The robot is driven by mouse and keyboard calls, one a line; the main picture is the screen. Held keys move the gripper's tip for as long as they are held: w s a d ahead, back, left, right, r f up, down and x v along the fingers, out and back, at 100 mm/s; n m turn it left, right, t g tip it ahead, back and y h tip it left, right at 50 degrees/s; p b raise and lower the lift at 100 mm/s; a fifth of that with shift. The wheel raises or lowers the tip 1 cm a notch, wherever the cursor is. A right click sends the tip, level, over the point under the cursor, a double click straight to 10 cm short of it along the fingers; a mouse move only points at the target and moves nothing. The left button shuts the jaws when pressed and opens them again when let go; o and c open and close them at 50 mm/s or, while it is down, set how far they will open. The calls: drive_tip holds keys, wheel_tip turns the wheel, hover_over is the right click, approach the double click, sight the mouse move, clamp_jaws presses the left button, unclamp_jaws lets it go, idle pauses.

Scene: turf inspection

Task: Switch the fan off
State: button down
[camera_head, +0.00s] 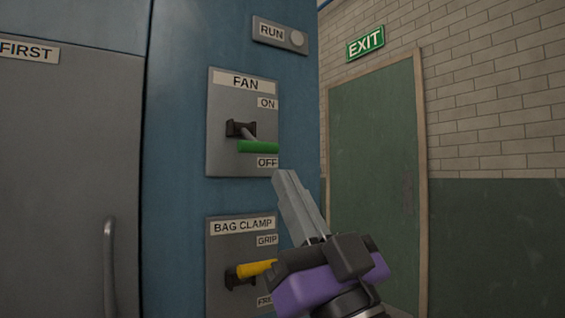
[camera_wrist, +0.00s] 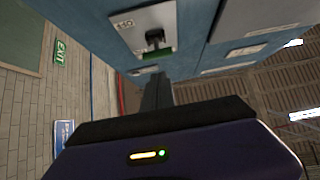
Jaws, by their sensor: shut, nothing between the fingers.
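The fan switch is a grey plate (camera_head: 222,128) labelled FAN on a blue cabinet, with ON above and OFF below. Its lever has a dark pivot, a pale shaft and a green handle (camera_head: 258,147). The handle sticks out between the two labels and appears nearer OFF. In the wrist view the green handle (camera_wrist: 158,54) shows just beyond my fingers. My gripper (camera_head: 284,173) is shut and empty. Its fingertips are just below and right of the handle in the head view, close to the OFF label. I cannot tell whether they touch the handle.
A BAG CLAMP plate (camera_head: 222,236) with a yellow lever (camera_head: 256,268) is directly below, partly behind my gripper. A RUN plate (camera_head: 278,35) is above. A grey door with a handle (camera_head: 109,262) is at left. A green door (camera_head: 372,170) under an EXIT sign (camera_head: 366,43) is at right.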

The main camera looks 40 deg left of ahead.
drive_tip(key=shift+s+d+f, duration=0.1)
drive_tip(key=shift+d+f, duration=0.1)
drive_tip(key=shift+f, duration=0.35)
drive_tip(key=shift+s+d+f, duration=0.1)
drive_tip(key=shift+d+f, duration=0.05)
drive_tip(key=shift+f, duration=0.4)
drive_tip(key=shift+d+r, duration=0.1)
